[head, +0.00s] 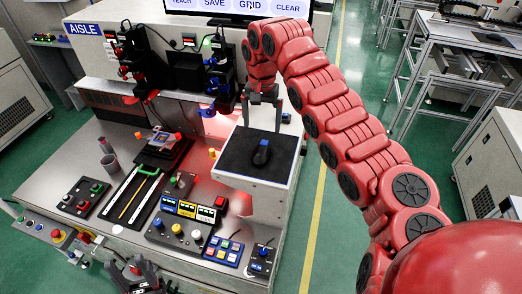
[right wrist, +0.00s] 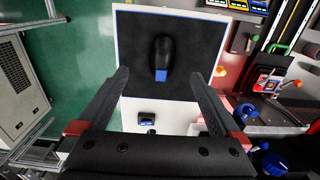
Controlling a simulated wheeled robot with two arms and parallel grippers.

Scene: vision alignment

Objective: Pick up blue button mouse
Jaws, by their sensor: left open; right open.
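The blue button mouse (head: 261,156) is black with a blue patch. It lies on the dark mat (head: 233,163) of a white raised stand at the right end of the workbench. It also shows in the right wrist view (right wrist: 162,52), with its blue end toward my gripper. My right gripper (head: 263,125) is open and empty, pointing down above the mat near the mouse's far end. In the right wrist view the fingers (right wrist: 160,76) are spread wider than the mouse, apart from it. My left gripper (head: 140,272) is open and empty at the bottom, in front of the bench.
A panel with dark devices (head: 186,70) and a screen (head: 245,8) stand behind.

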